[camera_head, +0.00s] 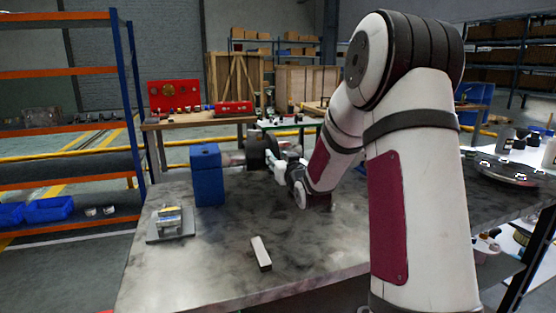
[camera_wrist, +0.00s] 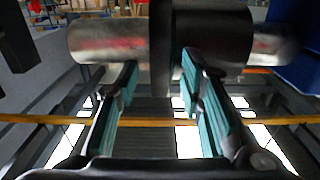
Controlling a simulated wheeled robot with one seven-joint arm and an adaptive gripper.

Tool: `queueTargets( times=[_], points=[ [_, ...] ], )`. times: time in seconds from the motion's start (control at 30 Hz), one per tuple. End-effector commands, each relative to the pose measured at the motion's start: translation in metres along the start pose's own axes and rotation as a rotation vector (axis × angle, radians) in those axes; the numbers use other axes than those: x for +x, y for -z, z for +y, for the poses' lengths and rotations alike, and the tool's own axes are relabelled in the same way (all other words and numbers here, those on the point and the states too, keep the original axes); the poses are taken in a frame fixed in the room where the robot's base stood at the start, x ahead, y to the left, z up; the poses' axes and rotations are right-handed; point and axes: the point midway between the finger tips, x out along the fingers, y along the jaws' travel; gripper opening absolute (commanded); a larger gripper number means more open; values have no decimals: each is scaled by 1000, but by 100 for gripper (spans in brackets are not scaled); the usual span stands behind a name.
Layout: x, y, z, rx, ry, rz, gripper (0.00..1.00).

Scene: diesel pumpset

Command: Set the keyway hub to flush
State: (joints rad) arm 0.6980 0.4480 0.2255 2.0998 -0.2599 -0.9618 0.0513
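The keyway hub is most likely the dark round piece (camera_head: 257,152) on the horizontal metal shaft, beside the blue block (camera_head: 207,176) on the bench. In the wrist view the dark hub (camera_wrist: 212,38) has a wide black disc (camera_wrist: 161,45) on its left. Bare silver shaft (camera_wrist: 277,47) runs from the hub to the blue block (camera_wrist: 304,38). A larger silver cylinder (camera_wrist: 108,45) lies left of the disc. My gripper (camera_wrist: 159,68) is open, its teal-padded fingers apart, with the disc in line with the gap. Contact cannot be told. My arm hides the far shaft end.
A grey block (camera_head: 261,253) lies on the bench (camera_head: 215,270). A small metal fixture on a plate (camera_head: 170,224) stands at the left. A round flange (camera_head: 510,170) and small bottles sit at the right. The front middle of the bench is mostly clear.

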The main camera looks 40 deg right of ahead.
Motion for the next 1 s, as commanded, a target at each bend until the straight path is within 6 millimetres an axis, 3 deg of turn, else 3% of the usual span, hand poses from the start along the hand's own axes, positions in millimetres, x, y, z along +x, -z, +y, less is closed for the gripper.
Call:
queueTargets(
  times=[0.3,0.47,0.7,0.77,1.0],
  points=[
    [2,0,0,0,0,0,35],
    [2,0,0,0,0,0,0],
    [2,0,3,0,-1,1,0],
    [3,0,10,0,-3,2,0],
    [3,2,70,-1,-9,3,0]
  ],
)
